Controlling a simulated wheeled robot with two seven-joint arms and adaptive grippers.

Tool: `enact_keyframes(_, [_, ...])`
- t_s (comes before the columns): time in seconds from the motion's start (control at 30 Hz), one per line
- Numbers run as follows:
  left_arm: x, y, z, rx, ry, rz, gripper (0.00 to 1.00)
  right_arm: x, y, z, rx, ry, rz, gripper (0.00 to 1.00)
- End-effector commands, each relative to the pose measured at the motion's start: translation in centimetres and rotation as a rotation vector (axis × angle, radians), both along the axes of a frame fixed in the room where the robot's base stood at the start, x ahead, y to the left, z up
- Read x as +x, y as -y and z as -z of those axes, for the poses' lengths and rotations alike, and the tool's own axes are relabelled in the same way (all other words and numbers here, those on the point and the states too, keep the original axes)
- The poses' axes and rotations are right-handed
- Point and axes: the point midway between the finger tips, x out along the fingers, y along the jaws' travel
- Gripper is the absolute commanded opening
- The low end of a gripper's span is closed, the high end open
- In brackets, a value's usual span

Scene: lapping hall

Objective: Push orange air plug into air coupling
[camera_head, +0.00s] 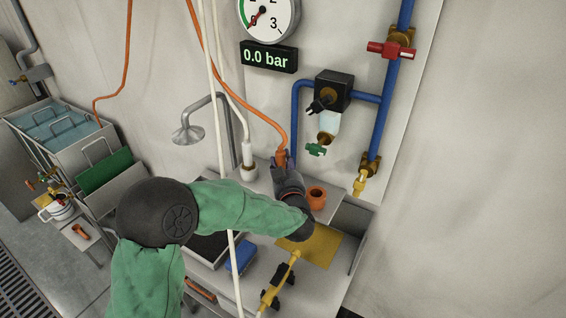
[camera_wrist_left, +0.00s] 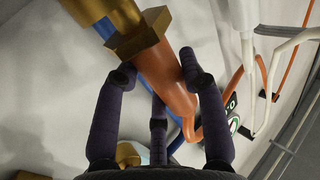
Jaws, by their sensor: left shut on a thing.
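The orange air plug (camera_head: 281,157) is in my left gripper (camera_head: 287,165), at the end of an orange hose. In the left wrist view, the fingers of the left gripper (camera_wrist_left: 157,85) close around the orange plug body (camera_wrist_left: 165,78). A brass hex part (camera_wrist_left: 139,36) and a wider brass piece sit at its upper end; I cannot tell whether the wider piece belongs to the plug. The likely air coupling is the brass fitting (camera_head: 371,164) at the foot of the blue pipe, right of my gripper and apart from it in the picture. My right gripper is out of view.
A black regulator (camera_head: 333,91) with a clear bowl and a red valve handle (camera_head: 391,50) are on the wall pipework. A gauge (camera_head: 267,17) reads near zero. White hoses hang in front of the bench. An orange cup (camera_head: 316,196) stands beside my left wrist.

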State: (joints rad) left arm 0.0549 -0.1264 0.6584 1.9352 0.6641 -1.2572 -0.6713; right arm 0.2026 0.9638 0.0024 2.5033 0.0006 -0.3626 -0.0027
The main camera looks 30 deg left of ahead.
Motion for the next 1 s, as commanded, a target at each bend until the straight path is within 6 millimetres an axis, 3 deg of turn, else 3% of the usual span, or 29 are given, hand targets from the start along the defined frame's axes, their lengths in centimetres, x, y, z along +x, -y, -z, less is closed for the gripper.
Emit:
enact_keyframes(0.67, [0.0, 0.0, 1.5, 0.0, 0.001, -0.001, 0.02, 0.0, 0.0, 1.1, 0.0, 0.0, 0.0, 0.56])
enact_keyframes(0.7, [0.0, 0.0, 1.4, 0.0, 0.001, -0.001, 0.46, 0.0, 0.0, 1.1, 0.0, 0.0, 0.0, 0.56])
enact_keyframes(0.77, [0.0, 0.0, 1.4, 0.0, 0.001, -0.001, 0.63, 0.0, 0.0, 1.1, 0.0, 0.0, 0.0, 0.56])
enact_keyframes(0.8, [0.0, 0.0, 1.4, 0.0, 0.001, -0.001, 0.68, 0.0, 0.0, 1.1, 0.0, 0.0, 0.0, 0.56])
enact_keyframes(1.0, [0.0, 0.0, 1.4, 0.0, 0.001, 0.0, 0.68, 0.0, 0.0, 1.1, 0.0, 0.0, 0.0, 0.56])
